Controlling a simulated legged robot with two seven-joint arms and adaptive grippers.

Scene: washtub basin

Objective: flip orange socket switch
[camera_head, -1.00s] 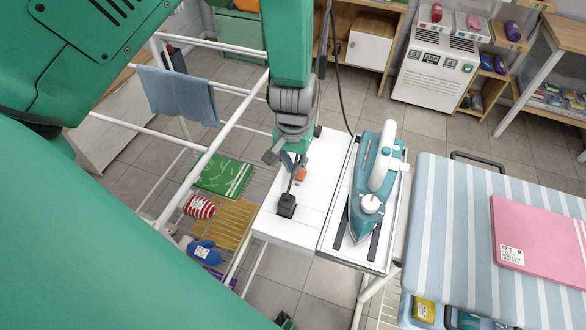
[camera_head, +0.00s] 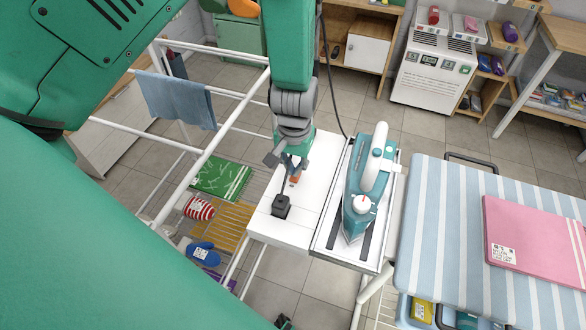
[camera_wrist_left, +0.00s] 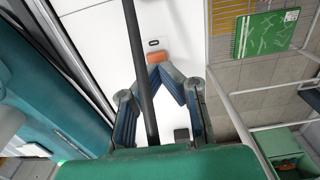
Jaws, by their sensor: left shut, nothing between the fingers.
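The orange socket switch (camera_head: 296,179) is on the white board beside the iron. It also shows in the left wrist view (camera_wrist_left: 159,57), just beyond my fingertips. My left gripper (camera_head: 289,174) is shut and empty, its tips at or very near the switch; I cannot tell whether they touch it. It also shows in the left wrist view (camera_wrist_left: 160,70). A black plug (camera_head: 281,206) with a cable stands on the board in front of the switch. The cable crosses the wrist view in front of the fingers. My right gripper is not identifiable in these frames.
A teal iron (camera_head: 361,200) rests on a metal tray to the right of the board. The striped ironing board (camera_head: 430,225) holds a folded pink cloth (camera_head: 530,240). A white rack with a blue towel (camera_head: 178,98) stands to the left, with a yellow shelf (camera_head: 232,222) below.

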